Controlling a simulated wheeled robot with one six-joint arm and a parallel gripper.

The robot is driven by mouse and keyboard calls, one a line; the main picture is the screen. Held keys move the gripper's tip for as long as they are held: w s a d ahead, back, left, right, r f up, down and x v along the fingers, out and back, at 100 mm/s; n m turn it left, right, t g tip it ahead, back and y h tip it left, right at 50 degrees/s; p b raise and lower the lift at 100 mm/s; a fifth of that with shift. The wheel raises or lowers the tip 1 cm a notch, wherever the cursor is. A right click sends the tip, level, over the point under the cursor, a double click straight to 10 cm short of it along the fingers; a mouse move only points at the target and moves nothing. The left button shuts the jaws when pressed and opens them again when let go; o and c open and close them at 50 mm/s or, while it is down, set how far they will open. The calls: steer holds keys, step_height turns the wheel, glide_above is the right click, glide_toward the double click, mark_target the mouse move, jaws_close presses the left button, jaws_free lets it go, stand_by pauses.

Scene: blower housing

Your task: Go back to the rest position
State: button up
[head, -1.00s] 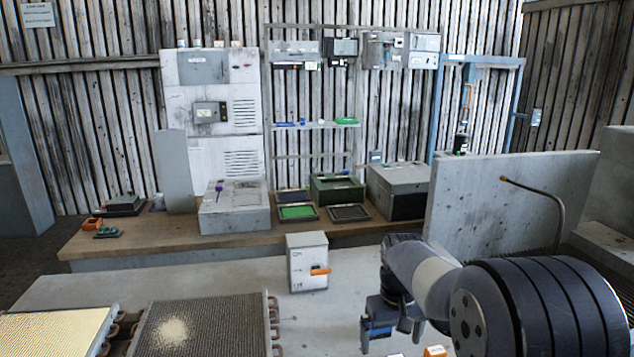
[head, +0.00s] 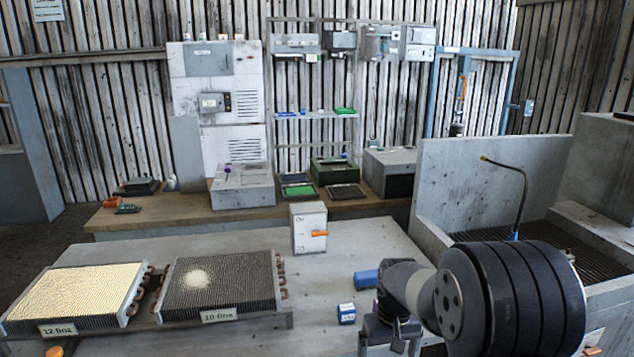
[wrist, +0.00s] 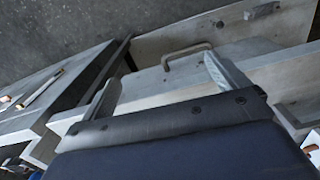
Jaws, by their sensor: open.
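My gripper shows in the wrist view (wrist: 165,85) with its two pale fingers wide apart and nothing between them. Behind the fingers are a grey front with a bar handle (wrist: 187,54) and the dark floor; I cannot tell how far off they are. In the head view my arm reaches in from the lower right and bends down at the near right of the grey table (head: 330,260). The fingertips are hard to make out there.
A grey switch box (head: 309,229) with an orange handle stands on the table. Two finned coils, one pale (head: 80,292) and one dark (head: 218,283), lie at left. A small blue-and-white box (head: 346,314) sits near my arm. A walled basin with a bent pipe (head: 515,205) is at right.

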steer(key=s+f, duration=0.2)
steer(key=f, duration=0.7)
steer(key=s+f+m+b, duration=0.1)
steer(key=s+f, duration=0.1)
steer(key=f, duration=0.7)
steer(key=shift+f, duration=0.1)
